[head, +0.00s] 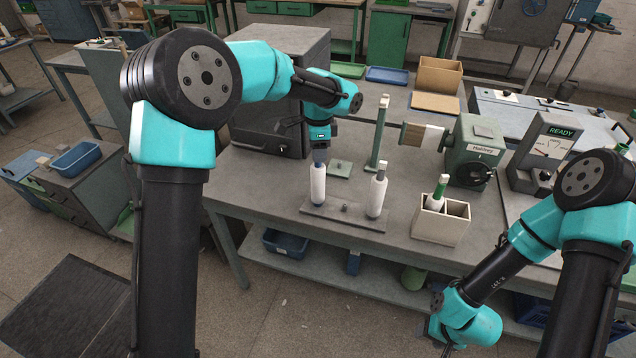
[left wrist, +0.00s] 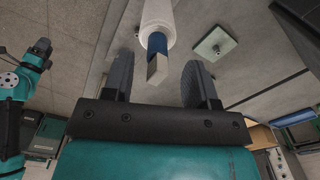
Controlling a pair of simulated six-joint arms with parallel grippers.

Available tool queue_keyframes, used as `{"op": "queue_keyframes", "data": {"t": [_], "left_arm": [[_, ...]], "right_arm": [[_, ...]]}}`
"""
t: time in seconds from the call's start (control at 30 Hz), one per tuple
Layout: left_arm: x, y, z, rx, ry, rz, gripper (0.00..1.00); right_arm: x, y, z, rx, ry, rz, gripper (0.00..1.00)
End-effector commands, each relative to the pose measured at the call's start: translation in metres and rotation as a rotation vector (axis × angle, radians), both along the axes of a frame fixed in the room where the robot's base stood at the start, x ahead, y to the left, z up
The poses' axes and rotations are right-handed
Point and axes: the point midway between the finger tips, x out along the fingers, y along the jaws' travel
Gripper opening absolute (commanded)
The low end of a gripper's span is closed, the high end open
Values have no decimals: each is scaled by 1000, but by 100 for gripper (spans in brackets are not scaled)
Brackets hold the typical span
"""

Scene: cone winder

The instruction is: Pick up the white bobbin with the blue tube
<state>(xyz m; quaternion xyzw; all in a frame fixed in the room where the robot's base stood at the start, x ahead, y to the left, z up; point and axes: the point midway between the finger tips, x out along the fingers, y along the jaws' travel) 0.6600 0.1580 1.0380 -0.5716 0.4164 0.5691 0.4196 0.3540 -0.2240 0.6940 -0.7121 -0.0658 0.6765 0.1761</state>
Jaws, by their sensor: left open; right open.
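A second white bobbin with a grey-blue tube (head: 377,195) stands at the rack's right end. My right gripper (head: 446,346) is low at the bottom edge, largely cut off, with no object visible in it.
A white divided box (head: 442,228) holds a green-tubed bobbin (head: 437,193) to the right. Behind the rack stand a green post (head: 379,135) on the table and a green winder (head: 470,150) with a cone. A dark cabinet (head: 265,95) is close behind my left gripper.

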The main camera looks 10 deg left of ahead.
Motion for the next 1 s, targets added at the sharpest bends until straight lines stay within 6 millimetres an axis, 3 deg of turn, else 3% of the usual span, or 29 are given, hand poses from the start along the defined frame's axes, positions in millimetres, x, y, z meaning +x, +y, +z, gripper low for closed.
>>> {"op": "queue_keyframes", "data": {"t": [0.27,0.77,1.0], "left_arm": [[-3,0,-34,1,1,0,53],[-3,0,-35,0,0,0,53],[-3,0,-35,0,0,0,31]], "right_arm": [[0,0,0,0,0,0,52],[0,0,0,0,0,0,52],[0,0,0,0,0,0,52]]}}
